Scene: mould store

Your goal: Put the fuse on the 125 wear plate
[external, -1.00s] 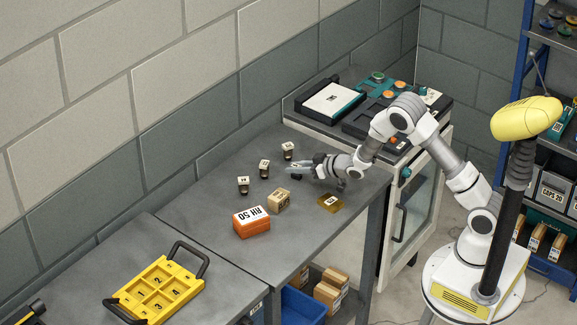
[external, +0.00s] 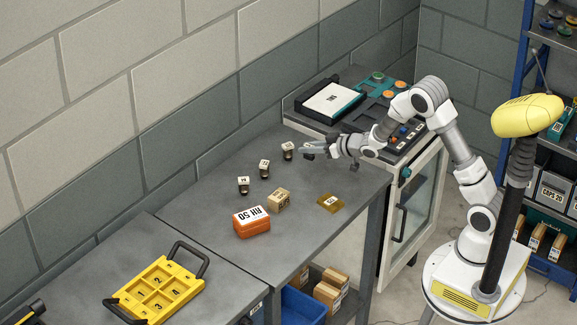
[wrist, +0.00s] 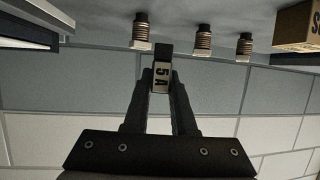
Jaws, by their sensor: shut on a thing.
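My gripper (external: 309,149) is shut on the fuse, a small dark block with a pale "5 A" label (wrist: 161,76). The wrist view shows the fuse clamped between both fingertips. In the external view it is a tiny dark shape under the jaws, held above the back of the bench, close to the nearest small fitting. A flat gold-brown plate (external: 330,204) with a small white label lies on the bench, to the right of and nearer than my gripper. It looks like the wear plate, but its number is too small to read. Nothing stands on it.
Several small labelled fittings stand in a row: one near my gripper (external: 288,150), another in the middle (external: 264,168), and one further left (external: 243,185). A tan block (external: 279,200) and an orange box (external: 252,226) stand left of the plate. A yellow tray (external: 137,288) lies farther left.

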